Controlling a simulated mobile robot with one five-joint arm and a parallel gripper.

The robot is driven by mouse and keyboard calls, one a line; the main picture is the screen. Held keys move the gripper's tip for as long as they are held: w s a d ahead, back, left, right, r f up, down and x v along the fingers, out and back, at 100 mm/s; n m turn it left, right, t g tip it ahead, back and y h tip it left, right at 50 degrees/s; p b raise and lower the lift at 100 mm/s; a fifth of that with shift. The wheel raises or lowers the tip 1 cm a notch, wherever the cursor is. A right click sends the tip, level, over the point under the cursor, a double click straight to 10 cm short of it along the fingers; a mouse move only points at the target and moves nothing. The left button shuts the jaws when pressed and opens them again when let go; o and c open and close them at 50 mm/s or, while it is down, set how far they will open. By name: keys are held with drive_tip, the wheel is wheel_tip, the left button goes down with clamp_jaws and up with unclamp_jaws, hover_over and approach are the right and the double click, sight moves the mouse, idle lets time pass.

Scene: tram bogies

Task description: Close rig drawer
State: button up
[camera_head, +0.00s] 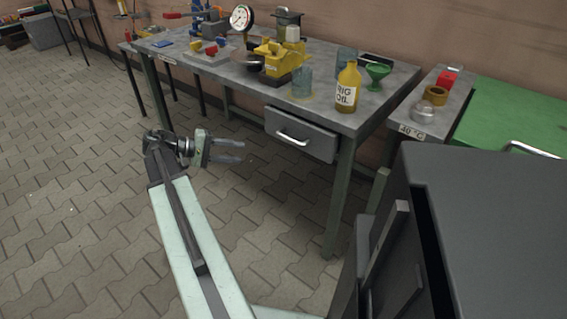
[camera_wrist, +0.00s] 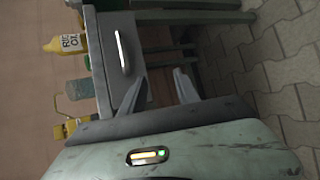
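The rig drawer (camera_head: 314,146) is a grey box front with a pale bar handle (camera_head: 293,139), under the front edge of the grey workbench (camera_head: 385,103). It seems to stand out a little from the bench; how far is hard to tell. In the wrist view the drawer front (camera_wrist: 128,74) and its handle (camera_wrist: 122,52) appear turned sideways, ahead of my fingers. My gripper (camera_head: 243,152) is open and empty, its two fingers apart. It is in front of the bench, left of the drawer, and not touching it. The open fingers also show in the wrist view (camera_wrist: 160,88).
A dark grey cabinet (camera_head: 490,220) is close at right. The paved floor (camera_head: 80,180) is open at left.

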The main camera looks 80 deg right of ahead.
sight(285, 139)
drive_tip(key=s+d+r+g, duration=0.1)
drive_tip(key=s, duration=0.4)
drive_tip(key=s+d+r+m+g+y, duration=0.1)
drive_tip(key=s+d, duration=0.1)
drive_tip(key=s, duration=0.3)
drive_tip(key=s+d+r+m+g, duration=0.1)
drive_tip(key=s, duration=0.4)
drive_tip(key=shift+s+d+r+y+b, duration=0.3)
drive_tip(key=shift+s+r+y, duration=0.05)
drive_tip(key=shift+y, duration=0.05)
clamp_jaws()
idle(0.5)
